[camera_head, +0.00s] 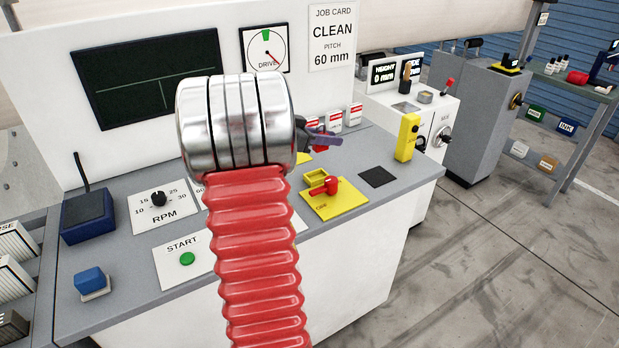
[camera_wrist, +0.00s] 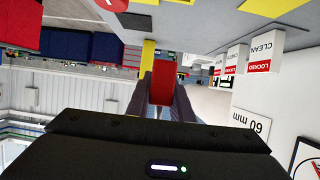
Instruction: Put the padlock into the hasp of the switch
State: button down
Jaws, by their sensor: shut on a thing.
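My gripper (camera_wrist: 163,90) is shut on a red block-shaped thing, which I take to be the padlock (camera_wrist: 163,86). In the head view my gripper (camera_head: 326,139) shows as dark fingers just right of my arm's metal cuff, above the console. The padlock is hardly visible there, and its shackle cannot be made out. The switch (camera_head: 331,186) has a red handle on a yellow plate (camera_head: 336,207), below and a little right of my gripper. The padlock is apart from the switch. I cannot make out the hasp clearly.
A small yellow tray (camera_head: 316,178) sits behind the switch. A dark square pad (camera_head: 377,177) and an upright yellow box (camera_head: 407,137) are to its right. Several red-and-white LOCKED tags (camera_head: 337,122) stand at the back. My arm hides the console's middle.

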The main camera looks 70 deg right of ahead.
jog(key=shift+w, duration=0.3)
jog(key=shift+f, duration=0.25)
send_over(324, 172)
jog(key=shift+f, duration=2.9)
jog(key=shift+f, duration=1.85)
jog(key=shift+f, duration=0.1)
jog(key=c, duration=1.6)
grip_release()
jog(key=shift+o, duration=0.2)
